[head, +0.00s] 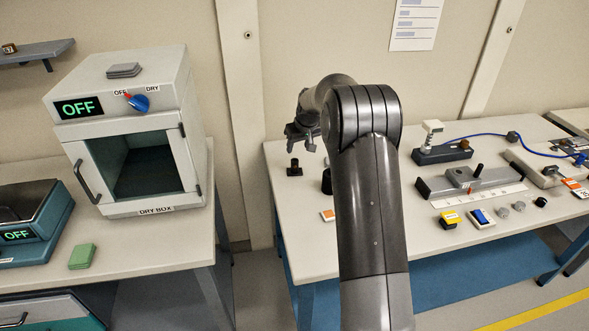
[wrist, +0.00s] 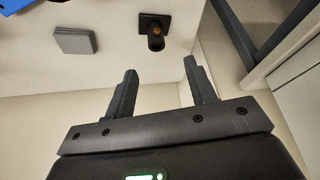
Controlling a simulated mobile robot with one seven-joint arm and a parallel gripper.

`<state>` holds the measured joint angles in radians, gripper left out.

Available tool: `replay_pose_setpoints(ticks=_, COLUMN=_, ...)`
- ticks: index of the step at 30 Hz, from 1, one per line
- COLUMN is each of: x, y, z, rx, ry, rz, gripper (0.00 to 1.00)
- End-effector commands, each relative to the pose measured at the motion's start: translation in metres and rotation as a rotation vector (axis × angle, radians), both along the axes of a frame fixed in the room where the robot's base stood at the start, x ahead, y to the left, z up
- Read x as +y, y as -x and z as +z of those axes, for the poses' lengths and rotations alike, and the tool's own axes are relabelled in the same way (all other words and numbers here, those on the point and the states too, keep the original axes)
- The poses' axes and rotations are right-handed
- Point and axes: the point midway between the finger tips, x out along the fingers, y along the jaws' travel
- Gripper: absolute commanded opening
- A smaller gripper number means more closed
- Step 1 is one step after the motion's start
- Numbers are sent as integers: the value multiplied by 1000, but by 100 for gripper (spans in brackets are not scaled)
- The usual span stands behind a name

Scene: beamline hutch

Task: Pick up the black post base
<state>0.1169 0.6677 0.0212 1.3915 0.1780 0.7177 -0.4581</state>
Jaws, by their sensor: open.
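The black post base (head: 294,168) stands upright near the left end of the right-hand table. It has a square foot and a short round post.
A grey square stack (wrist: 75,40) lies beside the post base in the wrist view. A dark object (head: 326,182) stands to its right, partly hidden by my arm. An orange-and-white card (head: 327,215) lies nearer the front edge. A rail device (head: 470,181) stands further right.

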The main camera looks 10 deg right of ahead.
Motion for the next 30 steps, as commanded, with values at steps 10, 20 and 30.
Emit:
replay_pose_setpoints(ticks=10, x=1, y=-20, z=-43, rx=4, ry=0, rz=5, gripper=51)
replay_pose_setpoints(ticks=20, x=3, y=-31, z=-70, rx=2, ry=0, rz=4, gripper=51)
replay_pose_setpoints(ticks=30, x=5, y=-48, z=-108, rx=2, ry=0, rz=4, gripper=51)
